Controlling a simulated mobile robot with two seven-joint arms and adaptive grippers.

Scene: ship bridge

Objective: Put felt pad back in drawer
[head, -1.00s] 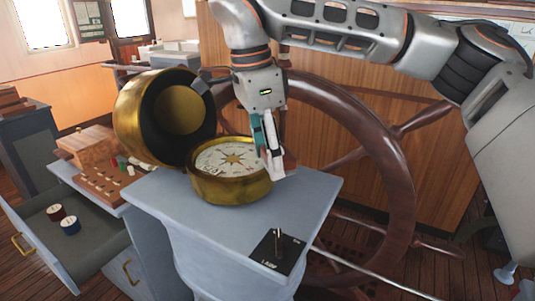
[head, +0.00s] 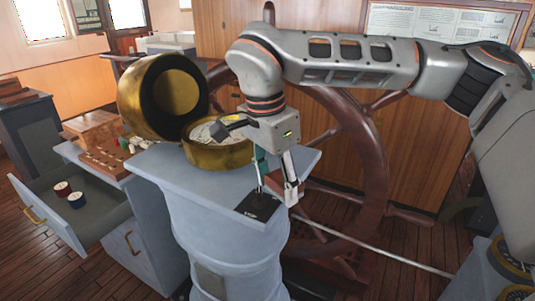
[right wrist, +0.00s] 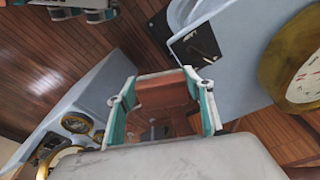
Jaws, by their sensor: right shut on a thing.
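My right gripper (head: 275,188) points down near the front right edge of the pedestal, beside the black lever plate. In the right wrist view its teal-padded fingers (right wrist: 164,100) are apart, with a flat reddish-brown piece (right wrist: 163,91) between them. The grey drawer (head: 38,202) at the left stands pulled open. Part of what looks like my left gripper (right wrist: 85,12) shows at the right wrist view's top edge.
The brass compass (head: 218,155) with its lid (head: 160,98) open stands on the grey pedestal (head: 205,235). The lever plate (head: 257,206) is at the pedestal's front. The wooden ship's wheel (head: 368,160) is close behind my right arm. A wooden box (head: 95,130) sits above the drawer.

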